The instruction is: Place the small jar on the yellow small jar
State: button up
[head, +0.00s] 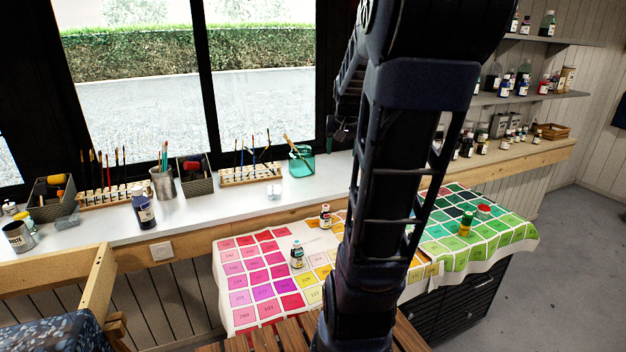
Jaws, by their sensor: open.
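On the green side stand a small yellowish jar (466,226) and a low red-topped item (484,211). The yellowish one looks like the yellow small jar; which other is the small jar I cannot tell. My gripper (341,131) shows small and dark behind my arm, above the back counter, open and away from these jars. My arm hides the cloth's middle.
The white counter (205,212) under the window holds brush racks (250,174), a dark bottle (144,208), a metal cup (163,183) and a teal glass (302,164). Shelves with bottles (530,92) are at right. A wooden frame (96,285) stands at front left. Floor (575,270) is clear at right.

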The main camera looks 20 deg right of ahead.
jog(key=s+a+n+y, duration=0.1)
jog(key=s+a+n, duration=0.4)
jog(key=s+a, duration=1)
jog(key=shift+s+a+f, duration=0.2)
jog(key=shift+s+a, duration=0.15)
jog(key=shift+a, duration=0.4)
